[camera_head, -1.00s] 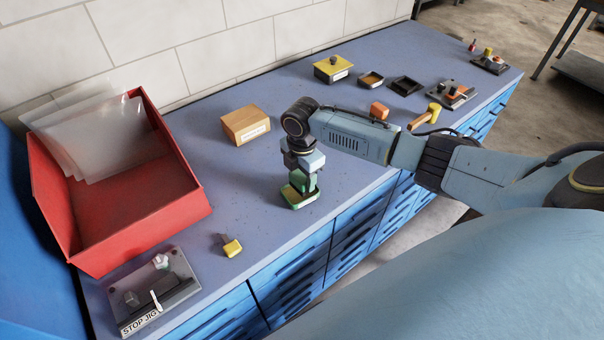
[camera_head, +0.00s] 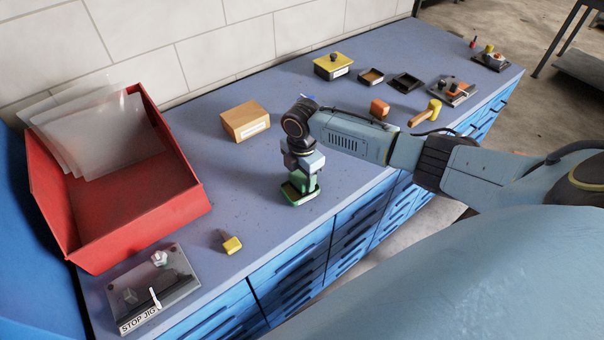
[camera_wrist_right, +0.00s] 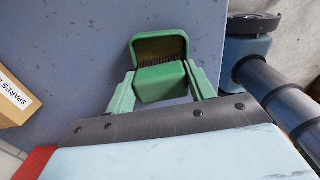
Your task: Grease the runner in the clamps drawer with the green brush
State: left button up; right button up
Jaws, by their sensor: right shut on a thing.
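My right gripper (camera_head: 302,170) points down over the bench and is shut on the green brush (camera_wrist_right: 160,84). In the right wrist view the brush's green block sits between my fingers, with dark bristles beyond it. A shallow green tray (camera_head: 292,200) lies on the bench near its front edge, under the brush; its green rim also shows in the right wrist view (camera_wrist_right: 140,46). Whether the bristles touch the tray I cannot tell. Blue drawers (camera_head: 350,222) below the bench look shut. I cannot read which is the clamps drawer, and no runner shows. My left gripper is out of view.
A yellow brush-like tool (camera_head: 231,244) and the stop jig (camera_head: 150,290) lie front left, near a red bin (camera_head: 140,220). A labelled wooden box (camera_head: 245,121) stands behind my gripper.

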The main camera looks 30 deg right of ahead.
jog(key=shift+f+b, duration=0.35)
jog(key=shift+f, duration=0.3)
jog(key=o, duration=1.4)
jog(key=shift+c, duration=0.3)
jog(key=c, duration=0.3)
jog(key=shift+r+p, duration=0.2)
jog(key=shift+p, duration=0.3)
jog(key=c, duration=0.7)
